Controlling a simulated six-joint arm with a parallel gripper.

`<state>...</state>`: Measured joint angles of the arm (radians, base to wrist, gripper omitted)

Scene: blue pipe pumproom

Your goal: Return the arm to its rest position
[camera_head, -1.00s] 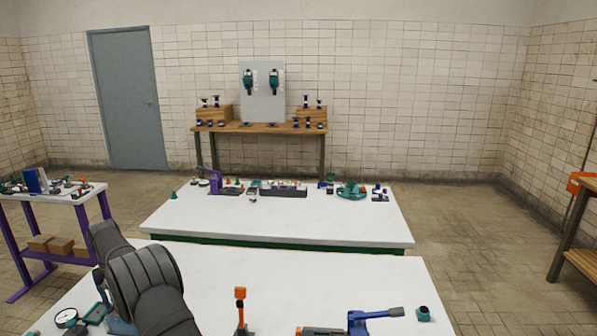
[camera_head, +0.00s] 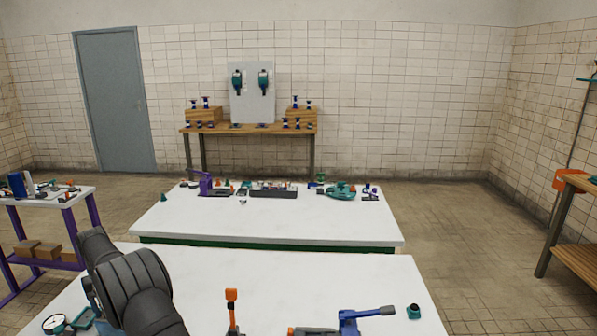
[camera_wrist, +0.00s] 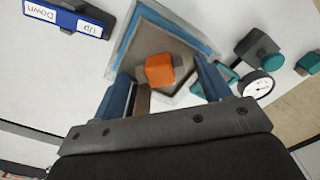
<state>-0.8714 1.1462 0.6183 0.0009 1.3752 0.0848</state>
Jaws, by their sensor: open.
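My gripper (camera_wrist: 160,76) shows in the wrist view with its two blue fingers spread apart and nothing held between them. An orange block (camera_wrist: 159,70) sits in a square tray with a blue rim (camera_wrist: 180,17), beyond the fingers. The block shows in the gap between the fingers, but I cannot tell how far below them it is. In the head view my dark arm reaches over the left part of the near white table (camera_head: 270,275). The gripper itself is hidden there.
A round gauge (camera_wrist: 257,84) lies beside the tray; a gauge also shows in the head view (camera_head: 54,324). An orange-topped lever (camera_head: 232,310) and a blue clamp (camera_head: 350,322) stand at the near table's front. The table's middle is clear. A purple-legged cart (camera_head: 70,215) stands left.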

